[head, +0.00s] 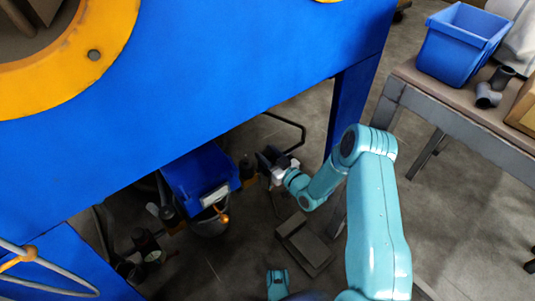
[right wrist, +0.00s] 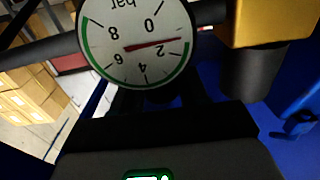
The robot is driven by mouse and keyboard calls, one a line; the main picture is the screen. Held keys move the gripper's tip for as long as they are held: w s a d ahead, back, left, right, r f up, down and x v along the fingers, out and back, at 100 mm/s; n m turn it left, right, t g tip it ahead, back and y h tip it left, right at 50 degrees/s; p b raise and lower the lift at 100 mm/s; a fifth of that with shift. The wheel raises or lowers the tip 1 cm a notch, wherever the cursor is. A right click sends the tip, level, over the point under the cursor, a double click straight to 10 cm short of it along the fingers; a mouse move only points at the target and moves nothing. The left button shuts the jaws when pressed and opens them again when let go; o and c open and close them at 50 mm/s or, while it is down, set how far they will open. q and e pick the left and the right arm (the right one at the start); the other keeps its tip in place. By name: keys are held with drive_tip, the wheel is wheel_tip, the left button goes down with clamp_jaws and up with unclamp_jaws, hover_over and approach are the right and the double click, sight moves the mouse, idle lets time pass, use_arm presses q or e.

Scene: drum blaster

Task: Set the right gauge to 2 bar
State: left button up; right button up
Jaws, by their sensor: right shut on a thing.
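The right gauge (right wrist: 137,40) fills the upper middle of the right wrist view, with its white dial upside down. Green bands run along parts of the rim. My right gripper (head: 270,157) is under the blue machine in the head view, shut on a part beside the gauge. That part is hidden behind the dark gripper body in the right wrist view. The dial face cannot be made out in the head view. My left gripper is not in view.
The blue machine (head: 230,75) stands above and beside my right arm. A blue box (head: 200,175) hangs left of the gripper. A machine leg (head: 350,105) and a bench (head: 455,110) with a blue bin (head: 462,42) stand to the right. A yellow block (right wrist: 270,20) is beside the gauge.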

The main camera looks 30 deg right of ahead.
drive_tip(key=m+h, duration=0.1)
drive_tip(key=h, duration=0.1)
drive_tip(key=m+h, duration=0.2)
drive_tip(key=shift+w+a+r+h, duration=0.1)
drive_tip(key=shift+a+h, duration=0.05)
drive_tip(key=shift+h, duration=0.25)
drive_tip(key=shift+m+g+h+p, duration=0.35)
drive_tip(key=shift+m+h, duration=0.45)
drive_tip(key=shift+h, duration=0.4)
drive_tip(key=shift+d, duration=0.2)
drive_tip(key=o, duration=0.9)
drive_tip(key=shift+o, duration=0.2)
